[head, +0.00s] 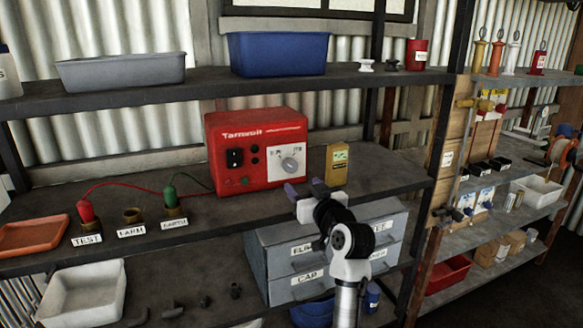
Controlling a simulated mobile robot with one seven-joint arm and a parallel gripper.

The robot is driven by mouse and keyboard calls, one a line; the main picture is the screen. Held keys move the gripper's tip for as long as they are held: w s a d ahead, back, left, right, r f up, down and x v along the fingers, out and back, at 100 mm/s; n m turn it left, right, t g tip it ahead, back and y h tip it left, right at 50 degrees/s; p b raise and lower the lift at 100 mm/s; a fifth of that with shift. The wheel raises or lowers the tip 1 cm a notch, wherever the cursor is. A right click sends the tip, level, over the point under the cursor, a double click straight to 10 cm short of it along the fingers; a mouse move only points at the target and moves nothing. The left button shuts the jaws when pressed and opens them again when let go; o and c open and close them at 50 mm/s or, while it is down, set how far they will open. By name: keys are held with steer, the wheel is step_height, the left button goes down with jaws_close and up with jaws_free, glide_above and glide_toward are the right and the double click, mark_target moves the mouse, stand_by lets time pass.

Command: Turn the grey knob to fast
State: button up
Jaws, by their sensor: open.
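The grey knob (290,164) is on a white panel on the front of the red Tarnvolt box (241,170), which stands on the middle shelf. The panel's markings around the knob are too small to read, so I cannot tell which setting it points at. My gripper (304,189) is in front of the box, a little below and to the right of the knob. Its two fingers are apart with nothing between them, and they do not appear to touch the knob.
A yellow box (336,166) stands close to the right of my gripper. Red and green leads run from plugs in the TEST (86,229) and EARTH (174,209) sockets toward the red box. Grey drawers (285,249) are below; a blue bin (278,54) is above.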

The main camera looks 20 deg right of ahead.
mark_target(292, 168)
steer(key=w+p, duration=0.1)
steer(key=w, duration=0.3)
steer(key=w+d+p, duration=0.1)
steer(key=w, duration=0.3)
steer(key=w+d+p, duration=0.1)
steer(key=w, duration=0.4)
steer(key=shift+d+f, duration=0.2)
steer(key=shift+f, duration=0.1)
steer(key=shift+s, duration=0.1)
steer(key=c, duration=1)
